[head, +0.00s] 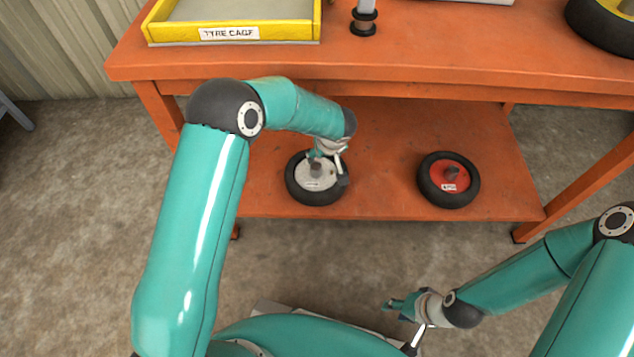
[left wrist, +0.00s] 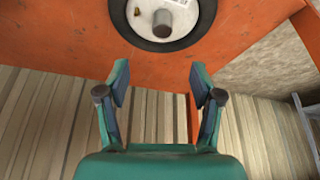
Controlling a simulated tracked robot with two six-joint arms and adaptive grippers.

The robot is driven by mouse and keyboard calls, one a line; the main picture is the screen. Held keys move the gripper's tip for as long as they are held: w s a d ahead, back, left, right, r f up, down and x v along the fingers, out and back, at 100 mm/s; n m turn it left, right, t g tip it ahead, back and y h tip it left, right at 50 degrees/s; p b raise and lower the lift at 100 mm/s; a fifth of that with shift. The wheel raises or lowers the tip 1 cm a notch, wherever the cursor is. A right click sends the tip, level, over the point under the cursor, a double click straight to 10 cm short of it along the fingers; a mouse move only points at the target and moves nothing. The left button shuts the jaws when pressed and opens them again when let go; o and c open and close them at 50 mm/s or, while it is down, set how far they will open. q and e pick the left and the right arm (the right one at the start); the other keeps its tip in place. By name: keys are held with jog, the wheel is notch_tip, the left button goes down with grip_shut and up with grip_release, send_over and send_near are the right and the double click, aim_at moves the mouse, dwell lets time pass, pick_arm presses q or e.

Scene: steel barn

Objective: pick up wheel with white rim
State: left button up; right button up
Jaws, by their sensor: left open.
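The wheel with the white rim (head: 304,176) lies flat on the lower orange shelf, its grey hub stub facing up. Its black tyre and white rim also show at the top of the left wrist view (left wrist: 150,25). My left gripper (head: 328,164) is over this wheel in the head view and partly covers its right side. In the left wrist view its two fingers (left wrist: 159,84) are spread apart with nothing between them, and the hub stub lies beyond the fingertips. My right gripper (head: 402,318) is low in front of the bench, its fingers apart and empty, away from the wheels.
A wheel with a red rim (head: 455,172) lies on the same lower shelf (head: 380,140) to the right. The orange bench top (head: 400,60) overhangs the shelf and carries a yellow tray (head: 160,32) labelled as a tyre cage and a larger tyre (head: 600,22). An orange leg stands at right.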

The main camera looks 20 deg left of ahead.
aim_at(317, 166)
pick_arm(q)
jog(key=b+x, duration=0.1)
jog(key=x, duration=1)
jog(key=shift+s+f, duration=0.1)
jog(key=shift+a+f, duration=0.2)
jog(key=shift+f, duration=0.25)
jog(key=x, duration=0.4)
jog(key=shift+w+a+f+b, duration=0.1)
jog(key=shift+w+f+b, duration=0.05)
jog(key=shift+w+b, duration=0.15)
jog(key=shift+s, duration=0.1)
grip_shut()
jog(key=shift+r, duration=0.2)
